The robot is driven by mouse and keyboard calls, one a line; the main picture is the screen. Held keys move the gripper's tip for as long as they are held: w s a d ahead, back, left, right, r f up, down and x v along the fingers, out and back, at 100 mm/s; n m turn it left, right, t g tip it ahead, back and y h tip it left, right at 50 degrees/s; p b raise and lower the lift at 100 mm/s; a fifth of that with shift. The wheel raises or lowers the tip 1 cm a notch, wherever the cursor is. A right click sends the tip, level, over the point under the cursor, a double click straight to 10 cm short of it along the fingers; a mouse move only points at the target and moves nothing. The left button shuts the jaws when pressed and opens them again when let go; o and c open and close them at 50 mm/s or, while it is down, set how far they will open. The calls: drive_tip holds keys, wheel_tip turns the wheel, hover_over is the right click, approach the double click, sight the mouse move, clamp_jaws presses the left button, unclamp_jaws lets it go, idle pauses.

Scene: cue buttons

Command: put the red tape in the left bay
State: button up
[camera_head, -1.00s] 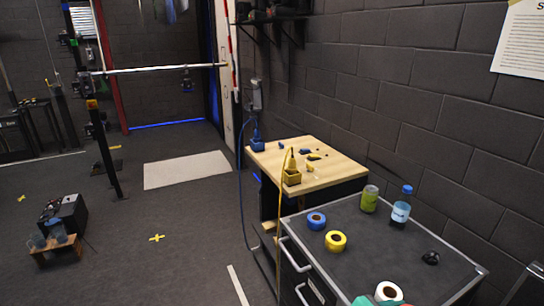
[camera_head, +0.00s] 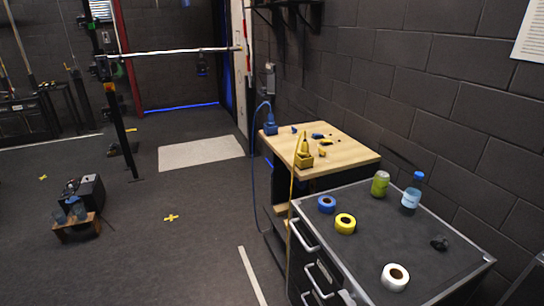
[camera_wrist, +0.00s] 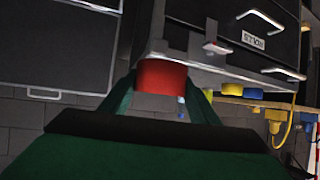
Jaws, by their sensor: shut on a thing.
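The red tape (camera_wrist: 162,77) is in the wrist view, between the two green fingers of my gripper (camera_wrist: 163,92). My gripper is shut on it and holds it in front of the dark cabinet, apart from the other tapes. In the head view my gripper and the red tape are not visible. I cannot make out a left bay for certain in either view.
On the dark cabinet top (camera_head: 385,238) stand a blue tape (camera_head: 326,204), a yellow tape (camera_head: 345,223), a white tape (camera_head: 395,277), a green can (camera_head: 380,184) and a bottle (camera_head: 412,192). A wooden table (camera_head: 345,158) stands behind.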

drive_tip(key=w+a+f+n+t+y, duration=0.2)
drive_tip(key=w+a+f+n+y, duration=0.1)
drive_tip(key=a+f, duration=0.9)
drive_tip(key=w+a+f+n+t+y, duration=0.2)
drive_tip(key=a+f+n+y, duration=0.4)
drive_tip(key=a+f, duration=0.6)
wheel_tip(320, 180, down, 9)
drive_tip(key=shift+w+a+r+n+t+y, duration=0.2)
drive_tip(key=shift+w+n+t+y, duration=0.1)
drive_tip(key=shift+w+n, duration=0.4)
